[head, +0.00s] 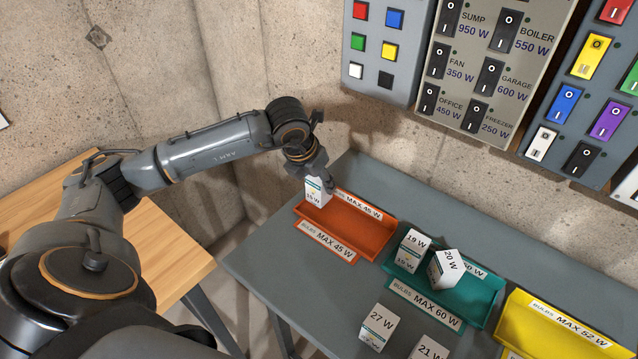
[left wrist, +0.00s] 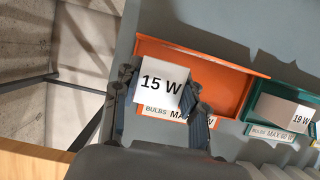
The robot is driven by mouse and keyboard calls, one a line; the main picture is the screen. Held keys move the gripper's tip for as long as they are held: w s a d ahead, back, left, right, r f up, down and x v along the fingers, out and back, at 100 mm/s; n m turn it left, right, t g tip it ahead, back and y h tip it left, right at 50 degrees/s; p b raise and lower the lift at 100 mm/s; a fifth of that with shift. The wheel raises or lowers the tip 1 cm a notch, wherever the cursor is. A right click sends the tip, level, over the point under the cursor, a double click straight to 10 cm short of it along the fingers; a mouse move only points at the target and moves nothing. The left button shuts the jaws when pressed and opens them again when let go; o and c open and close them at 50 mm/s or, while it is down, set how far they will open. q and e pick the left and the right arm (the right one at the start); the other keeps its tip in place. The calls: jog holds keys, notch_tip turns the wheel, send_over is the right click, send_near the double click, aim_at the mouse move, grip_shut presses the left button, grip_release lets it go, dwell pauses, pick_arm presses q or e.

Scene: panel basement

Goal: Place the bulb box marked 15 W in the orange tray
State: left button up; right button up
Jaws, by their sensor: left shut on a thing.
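The bulb box marked 15 W (left wrist: 162,83) is white with black print, and it also shows in the head view (head: 317,192). My left gripper (left wrist: 158,100) is shut on it, with one finger on each side. In the head view my left gripper (head: 311,172) holds the box at the left end of the orange tray (head: 362,229). The orange tray also shows in the left wrist view (left wrist: 225,85), where the box overlaps its left front part. I cannot tell whether the box touches the tray. The tray looks empty otherwise. My right gripper is not in view.
A teal tray (head: 479,305) holds boxes marked 19 W (head: 413,247) and 20 W (head: 447,267). A yellow tray (head: 533,340) is at the right. More boxes (head: 377,327) stand at the grey table's front. Switch panels (head: 486,75) hang on the wall behind.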

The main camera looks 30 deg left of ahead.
pick_arm(q)
notch_tip(320, 180, down, 2)
jog(key=shift+f+p, duration=0.1)
jog(key=shift+p, duration=0.3)
jog(key=shift+f, duration=0.1)
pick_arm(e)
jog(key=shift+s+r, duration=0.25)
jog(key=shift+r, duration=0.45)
pick_arm(q)
jog(key=shift+f+b, duration=0.2)
jog(key=shift+b, duration=0.15)
jog(key=o, duration=1.1)
jog(key=shift+r, duration=0.1)
jog(key=shift+o, duration=0.2)
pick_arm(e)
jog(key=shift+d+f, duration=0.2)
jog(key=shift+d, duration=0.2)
